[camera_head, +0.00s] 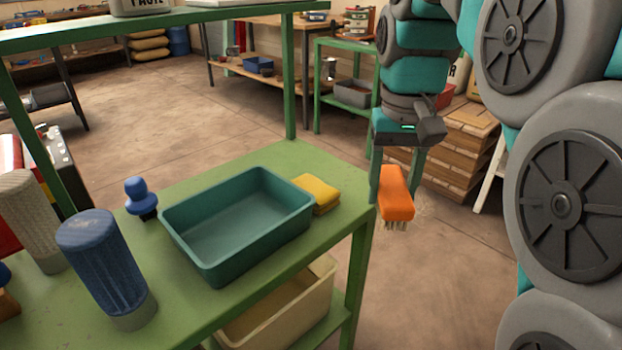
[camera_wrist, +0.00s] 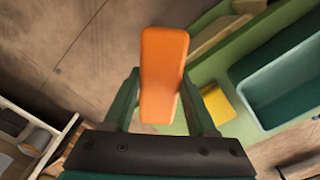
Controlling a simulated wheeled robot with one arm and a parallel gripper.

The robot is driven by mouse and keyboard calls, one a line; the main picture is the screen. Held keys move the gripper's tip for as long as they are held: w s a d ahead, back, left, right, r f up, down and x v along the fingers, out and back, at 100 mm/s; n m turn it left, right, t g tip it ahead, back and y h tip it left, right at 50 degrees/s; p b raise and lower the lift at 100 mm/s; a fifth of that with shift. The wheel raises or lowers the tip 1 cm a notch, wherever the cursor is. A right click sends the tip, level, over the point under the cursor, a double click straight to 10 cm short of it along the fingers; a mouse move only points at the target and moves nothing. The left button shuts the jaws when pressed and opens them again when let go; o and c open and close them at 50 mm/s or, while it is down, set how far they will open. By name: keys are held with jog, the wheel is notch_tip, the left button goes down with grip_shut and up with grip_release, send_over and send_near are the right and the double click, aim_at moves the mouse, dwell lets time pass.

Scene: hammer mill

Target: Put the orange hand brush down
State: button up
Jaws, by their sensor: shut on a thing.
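The orange hand brush (camera_head: 396,194) hangs in my gripper (camera_head: 396,180) with its pale bristles pointing down. My gripper is shut on it; the brush also shows between the fingers in the wrist view (camera_wrist: 163,75). In the head view it appears just off the right end of the green table (camera_head: 290,152), in front of the floor. In the wrist view the table lies to the right of the brush. Whether the brush is above or below the table top's level I cannot tell.
A teal tray (camera_head: 212,275) stands empty on the table, with folded yellow cloth (camera_head: 318,190) at its right. A blue-handled tool (camera_head: 141,196) and a blue cylinder (camera_head: 98,255) stand left. A cream bin (camera_head: 290,310) sits on the lower shelf. Wooden crates (camera_head: 455,140) stand behind my arm.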

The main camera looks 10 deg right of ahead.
jog(key=w+a, duration=0.1)
jog(key=w, duration=0.4)
jog(key=w+a+f+p, duration=0.1)
jog(key=w, duration=0.4)
jog(key=w+a+p, duration=0.1)
jog(key=w, duration=0.4)
jog(key=shift+w+a+f, duration=0.15)
jog(key=shift+a+f, duration=0.05)
jog(key=shift+a, duration=0.1)
jog(key=shift+w+f, duration=0.1)
jog(key=shift+w, duration=0.1)
jog(key=shift+f, duration=1.65)
jog(key=shift+f, duration=0.15)
jog(key=o, duration=1.2)
